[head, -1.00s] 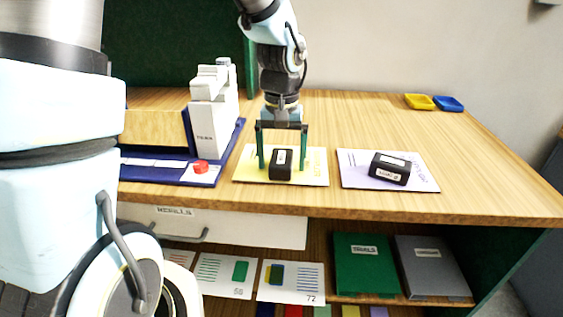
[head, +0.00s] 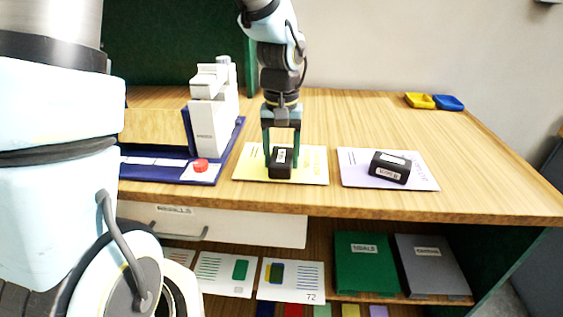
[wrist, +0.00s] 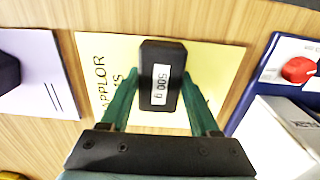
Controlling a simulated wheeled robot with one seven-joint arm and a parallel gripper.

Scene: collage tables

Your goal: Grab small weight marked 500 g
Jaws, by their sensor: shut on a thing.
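The small black weight (head: 281,169) lies on the yellow card (head: 312,166) on the wooden table. In the wrist view the weight (wrist: 162,62) has a white label reading "500 g". My gripper (head: 282,152) reaches down over the card with its green fingers on both sides of the weight. In the wrist view my gripper (wrist: 161,95) is shut on the weight. The weight appears still at card level; I cannot tell whether it is lifted.
A second black weight (head: 389,167) lies on the lilac card (head: 422,178) to the right. A white device (head: 213,125) and a red knob (head: 200,165) stand on the blue base at left. Yellow (head: 419,101) and blue (head: 449,103) trays sit at the back right.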

